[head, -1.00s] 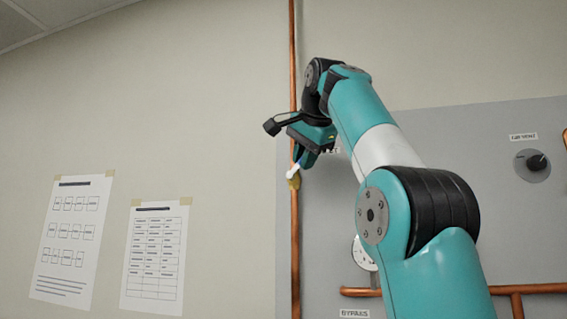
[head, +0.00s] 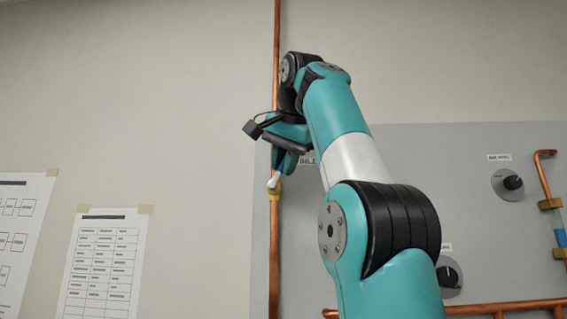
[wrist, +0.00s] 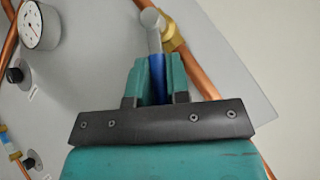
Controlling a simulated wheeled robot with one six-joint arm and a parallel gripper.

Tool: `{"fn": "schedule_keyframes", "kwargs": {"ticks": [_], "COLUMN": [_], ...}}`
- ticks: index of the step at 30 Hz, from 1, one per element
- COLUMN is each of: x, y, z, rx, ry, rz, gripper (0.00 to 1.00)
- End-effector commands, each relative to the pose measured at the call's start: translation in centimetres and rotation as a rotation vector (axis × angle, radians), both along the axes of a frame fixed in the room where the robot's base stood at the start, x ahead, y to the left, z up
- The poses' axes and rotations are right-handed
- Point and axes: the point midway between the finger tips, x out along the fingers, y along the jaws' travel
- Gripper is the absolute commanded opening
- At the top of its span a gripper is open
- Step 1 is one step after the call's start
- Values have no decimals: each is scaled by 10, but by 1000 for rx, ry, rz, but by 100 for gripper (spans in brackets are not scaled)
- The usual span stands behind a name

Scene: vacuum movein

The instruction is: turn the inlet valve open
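The inlet valve has a grey-white hub and a blue lever handle. It sits at a brass fitting (head: 274,190) on the vertical copper pipe, under a partly hidden label (head: 308,160). In the wrist view the hub (wrist: 152,22) is ahead of the fingertips, and the blue handle (wrist: 157,78) runs back between them. My gripper (head: 284,165) is at the handle. In the wrist view its two teal fingers (wrist: 157,70) lie close along both sides of the handle, with no clear gap. In the head view the lever tilts up and right from the pipe.
The grey panel (head: 430,185) carries a dark knob (head: 512,183) at upper right and another (head: 449,274) lower down. Copper pipes (head: 520,306) run along the right and bottom. A round gauge (wrist: 40,25) shows in the wrist view. Paper sheets (head: 105,260) hang on the left wall.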

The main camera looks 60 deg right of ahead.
Motion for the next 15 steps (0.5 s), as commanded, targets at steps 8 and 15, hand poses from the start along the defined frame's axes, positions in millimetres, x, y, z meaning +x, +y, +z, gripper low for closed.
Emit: {"fn": "schedule_keyframes", "kwargs": {"ticks": [8,15], "x": [0,-2], "y": [0,0], "z": [1,3], "rx": [-1,-2], "ry": [-3,-2], "rz": [-1,-2], "gripper": [41,41]}}
